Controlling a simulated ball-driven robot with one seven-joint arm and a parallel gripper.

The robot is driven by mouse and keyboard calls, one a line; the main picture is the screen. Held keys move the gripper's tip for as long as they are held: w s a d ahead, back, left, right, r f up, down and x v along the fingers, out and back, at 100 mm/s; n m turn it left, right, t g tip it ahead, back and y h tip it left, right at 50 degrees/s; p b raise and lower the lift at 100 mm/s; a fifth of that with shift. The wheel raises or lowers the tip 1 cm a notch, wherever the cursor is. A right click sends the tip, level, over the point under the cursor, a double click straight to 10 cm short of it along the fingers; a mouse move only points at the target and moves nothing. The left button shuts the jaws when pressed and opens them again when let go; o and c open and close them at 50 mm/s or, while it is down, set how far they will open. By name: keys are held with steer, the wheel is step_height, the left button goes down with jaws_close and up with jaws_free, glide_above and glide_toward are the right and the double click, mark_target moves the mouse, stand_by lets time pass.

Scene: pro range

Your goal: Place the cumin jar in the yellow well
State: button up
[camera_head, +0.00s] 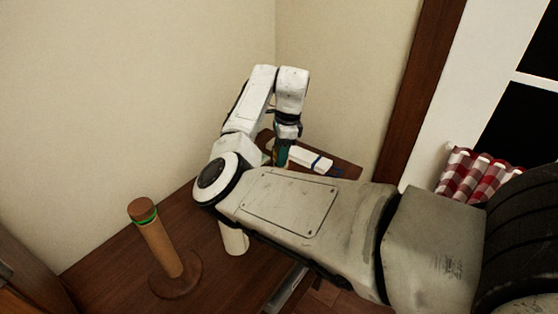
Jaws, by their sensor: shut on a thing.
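My gripper (286,133) is small and far off, pointing down near the back corner. It is shut on a small dark green jar (282,155), which hangs or stands just below it. Its label is too small to read, so I cannot tell from it whether this is the cumin jar. I cannot tell whether its base touches anything. No yellow well shows; my arm covers much of the surface in front of the jar.
A white box with a blue band (308,160) lies right of the jar. A wooden post on a round base (160,250) stands on the brown wooden top (110,262) at left. A pale cylinder (234,238) is partly behind my arm. Walls close the back corner.

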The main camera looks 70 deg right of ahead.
steer(key=shift+w+d+f, duration=0.25)
steer(key=shift+f, duration=0.15)
steer(key=shift+w+d+f+p, duration=0.15)
steer(key=shift+f+p, duration=0.35)
steer(key=shift+f, duration=1.3)
steer(key=shift+f, duration=0.1)
steer(key=o, duration=1.1)
